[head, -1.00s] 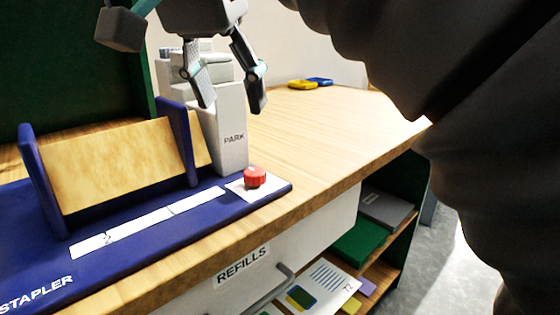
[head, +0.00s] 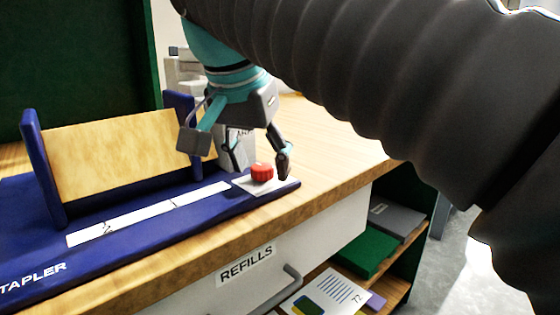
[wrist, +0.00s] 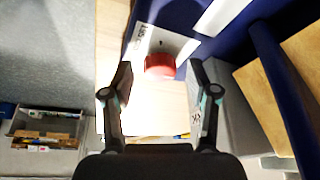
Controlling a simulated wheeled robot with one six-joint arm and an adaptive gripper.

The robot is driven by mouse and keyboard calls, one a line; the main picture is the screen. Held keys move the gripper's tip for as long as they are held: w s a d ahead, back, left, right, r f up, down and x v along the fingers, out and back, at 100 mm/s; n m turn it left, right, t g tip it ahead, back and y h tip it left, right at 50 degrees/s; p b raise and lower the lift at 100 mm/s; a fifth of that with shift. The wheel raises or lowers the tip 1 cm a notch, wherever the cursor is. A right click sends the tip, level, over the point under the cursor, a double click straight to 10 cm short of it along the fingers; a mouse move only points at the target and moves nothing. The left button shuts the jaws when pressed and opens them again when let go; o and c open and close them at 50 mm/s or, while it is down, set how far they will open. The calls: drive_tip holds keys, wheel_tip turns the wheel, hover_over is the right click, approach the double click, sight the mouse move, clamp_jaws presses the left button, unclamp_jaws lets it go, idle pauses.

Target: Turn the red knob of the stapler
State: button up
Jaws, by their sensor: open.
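The red knob (head: 262,172) sits on a white plate (head: 250,186) at the right end of the blue stapler base (head: 130,240). My gripper (head: 260,168) is open, pointing down, with its fingertips close to the knob in the head view. In the wrist view the knob (wrist: 160,66) lies between and just beyond the two fingertips (wrist: 160,75), with gaps at both sides. I cannot tell how far the fingertips are above the plate. The stapler's wooden panel (head: 115,155) stands between blue uprights to the left.
The grey PARK block (head: 240,147) stands right behind my gripper, partly hidden by it. The wooden table top (head: 335,150) is clear to the right. Below the edge are the REFILLS drawer (head: 245,270) with its handle and open shelves with books.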

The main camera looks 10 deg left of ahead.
clamp_jaws()
drive_tip(key=shift+n, duration=0.3)
drive_tip(key=n+y, duration=0.1)
drive_tip(key=n, duration=0.1)
drive_tip(key=n+y+p, duration=0.1)
drive_tip(key=n, duration=0.1)
drive_tip(key=shift+d+r+n, duration=0.1)
drive_tip(key=shift+d+n, duration=0.1)
drive_tip(key=shift+n, duration=0.2)
drive_tip(key=n+y+p, duration=0.1)
drive_tip(key=n, duration=0.1)
drive_tip(key=n+y+p, duration=0.1)
drive_tip(key=n, duration=0.2)
drive_tip(key=shift+w+d+g, duration=0.1)
drive_tip(key=shift+d+g, duration=0.05)
drive_tip(key=shift+g, duration=0.15)
drive_tip(key=n+g, duration=0.1)
drive_tip(key=n, duration=0.2)
drive_tip(key=n+y+p, duration=0.1)
drive_tip(key=n, duration=0.1)
drive_tip(key=shift+w+d+n+g, duration=0.1)
drive_tip(key=shift+w+n+g, duration=0.05)
drive_tip(key=shift+n+g, duration=0.25)
drive_tip(key=n+g, duration=0.1)
drive_tip(key=n, duration=0.1)
drive_tip(key=n+g, duration=0.1)
drive_tip(key=n, duration=0.2)
drive_tip(key=shift+w+n+y, duration=0.1)
drive_tip(key=shift+n+y, duration=0.2)
drive_tip(key=shift+y, duration=0.1)
